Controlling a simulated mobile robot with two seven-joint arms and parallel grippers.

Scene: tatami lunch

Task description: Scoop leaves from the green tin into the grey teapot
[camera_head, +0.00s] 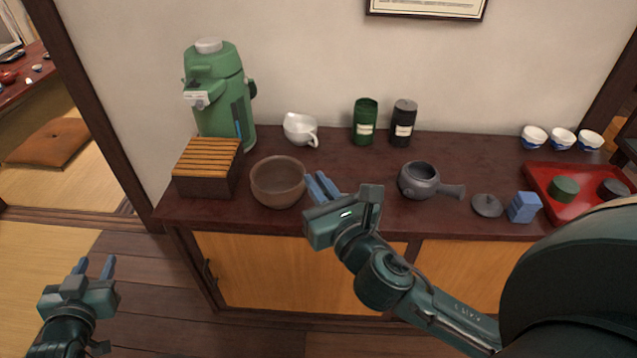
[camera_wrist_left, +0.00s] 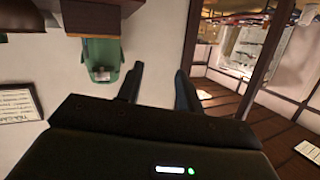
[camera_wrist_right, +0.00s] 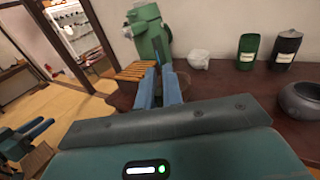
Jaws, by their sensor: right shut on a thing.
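The green tin (camera_head: 365,124) stands upright at the back of the dark counter, with a pale label; it also shows in the right wrist view (camera_wrist_right: 248,50). The grey teapot (camera_head: 417,184) sits open in front, side handle pointing right; its grey lid (camera_head: 487,206) lies to the right. My right gripper (camera_head: 321,187) is between the brown bowl and the teapot, its fingers close together; it also shows in the right wrist view (camera_wrist_right: 159,82). My left gripper (camera_head: 94,267) is open and empty, low left of the counter.
A brown bowl (camera_head: 278,186), slatted wooden box (camera_head: 205,170) and green dispenser (camera_head: 218,100) stand left. A white pitcher (camera_head: 300,130) and black tin (camera_head: 402,124) stand behind. Right are a blue block (camera_head: 523,207), red tray (camera_head: 590,207) and white-and-blue cups (camera_head: 562,139).

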